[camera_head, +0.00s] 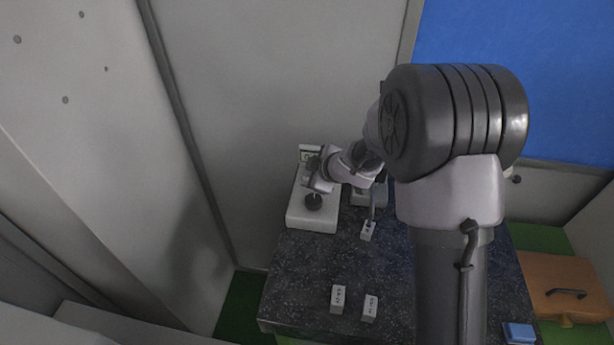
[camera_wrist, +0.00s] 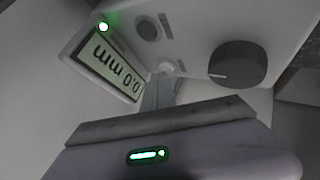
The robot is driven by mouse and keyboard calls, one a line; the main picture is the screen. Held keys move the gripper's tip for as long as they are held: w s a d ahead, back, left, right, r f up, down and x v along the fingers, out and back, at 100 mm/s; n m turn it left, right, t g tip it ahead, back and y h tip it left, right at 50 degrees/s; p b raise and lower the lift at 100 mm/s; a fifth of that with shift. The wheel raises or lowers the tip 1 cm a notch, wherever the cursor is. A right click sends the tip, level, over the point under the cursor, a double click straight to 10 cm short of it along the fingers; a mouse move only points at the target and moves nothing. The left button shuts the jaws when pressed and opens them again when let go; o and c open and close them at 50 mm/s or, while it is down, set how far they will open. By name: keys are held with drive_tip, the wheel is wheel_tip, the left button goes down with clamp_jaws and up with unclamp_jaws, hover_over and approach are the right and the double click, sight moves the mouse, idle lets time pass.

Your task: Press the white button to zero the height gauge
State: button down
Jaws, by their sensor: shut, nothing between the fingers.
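The height gauge (camera_head: 300,215) is a pale device at the back left of the dark speckled table. In the wrist view its lit display (camera_wrist: 110,75) appears rotated and reads 0.0 mm, with a green light (camera_wrist: 103,27) glowing near its corner. The white button (camera_wrist: 168,66) is a small pale round piece beside the display, partly hidden by my fingertips. My gripper (camera_wrist: 160,82) is shut and empty, with its tips at the button; contact is hard to tell. In the head view my wrist covers part of the gauge.
A dark knob (camera_wrist: 238,64) and a dark round fitting (camera_wrist: 148,28) sit on the gauge close to my fingers. Small labelled blocks (camera_head: 338,299) (camera_head: 370,308) stand near the table's front, another (camera_head: 368,230) farther back. A wooden case (camera_head: 560,280) is at right. A wall stands left.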

drive_tip(key=shift+r+p, duration=0.35)
drive_tip(key=shift+r, duration=0.2)
drive_tip(key=shift+r, duration=0.1)
wheel_tip(320, 180, up, 5)
drive_tip(key=p, duration=0.5)
idle(0.4)
